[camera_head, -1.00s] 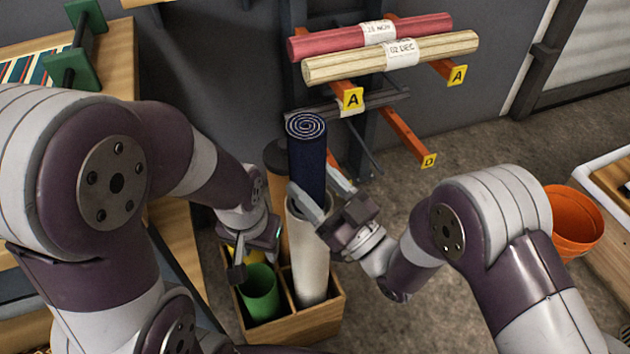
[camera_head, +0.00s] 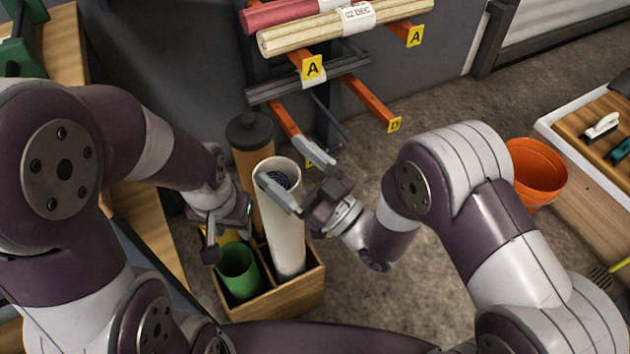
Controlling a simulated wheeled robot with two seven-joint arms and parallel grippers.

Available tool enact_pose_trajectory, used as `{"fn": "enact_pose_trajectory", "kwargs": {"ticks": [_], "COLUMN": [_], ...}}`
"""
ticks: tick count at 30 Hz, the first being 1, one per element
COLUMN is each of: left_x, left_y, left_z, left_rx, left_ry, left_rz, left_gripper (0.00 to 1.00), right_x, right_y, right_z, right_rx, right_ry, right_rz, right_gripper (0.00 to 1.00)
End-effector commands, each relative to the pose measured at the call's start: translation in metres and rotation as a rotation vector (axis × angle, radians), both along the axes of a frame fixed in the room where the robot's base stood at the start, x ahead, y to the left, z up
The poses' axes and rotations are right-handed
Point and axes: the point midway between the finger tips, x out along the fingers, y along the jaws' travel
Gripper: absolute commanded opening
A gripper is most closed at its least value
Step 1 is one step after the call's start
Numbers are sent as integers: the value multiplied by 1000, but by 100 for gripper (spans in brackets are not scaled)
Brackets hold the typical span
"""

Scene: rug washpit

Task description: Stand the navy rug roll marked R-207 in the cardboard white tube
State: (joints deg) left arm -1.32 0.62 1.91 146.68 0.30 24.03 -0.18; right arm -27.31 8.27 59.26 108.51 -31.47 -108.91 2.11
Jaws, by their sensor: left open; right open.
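The white cardboard tube (camera_head: 279,228) stands upright in a compartment of the wooden box. The navy rug roll (camera_head: 281,179) is inside it; only its spiral end shows, down within the tube's mouth. Its R-207 mark is not visible. My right gripper (camera_head: 289,166) is open at the tube's top right, one finger crossing in front of the mouth, the other beyond it. It holds nothing. My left gripper (camera_head: 226,236) is low at the left, above the green tube, and looks empty.
The wooden box (camera_head: 303,287) also holds a green tube (camera_head: 239,270) and a brown tube with a dark cap (camera_head: 250,135). A rack behind carries a red roll (camera_head: 283,12) and a cream roll (camera_head: 310,30). An orange bucket (camera_head: 535,170) stands at right.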

Motion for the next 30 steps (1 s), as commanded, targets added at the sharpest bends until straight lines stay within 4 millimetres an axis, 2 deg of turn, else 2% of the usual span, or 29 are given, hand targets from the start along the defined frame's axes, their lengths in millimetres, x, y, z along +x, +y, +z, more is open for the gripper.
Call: {"fn": "enact_pose_trajectory", "kwargs": {"ticks": [5, 9, 15, 21, 30], "left_x": [0, 0, 0, 0, 0], "left_y": [0, 0, 0, 0, 0], "left_z": [5, -5, -10, -11, -11], "left_rx": [0, 0, 0, 0, 0], "left_ry": [0, 0, 0, 0, 0], "left_rz": [0, 0, 0, 0, 0], "left_gripper": [43, 43, 43, 43, 43], "right_x": [-17, -31, -45, -51, -52], "right_y": [-31, -55, -79, -87, -87], "right_z": [-14, -27, -37, -41, -41], "right_rx": [1, 2, 2, 2, 2], "right_ry": [4, -1, -2, -1, -1], "right_rz": [-6, -6, -4, -1, 0], "right_gripper": [92, 92, 92, 92, 92]}}
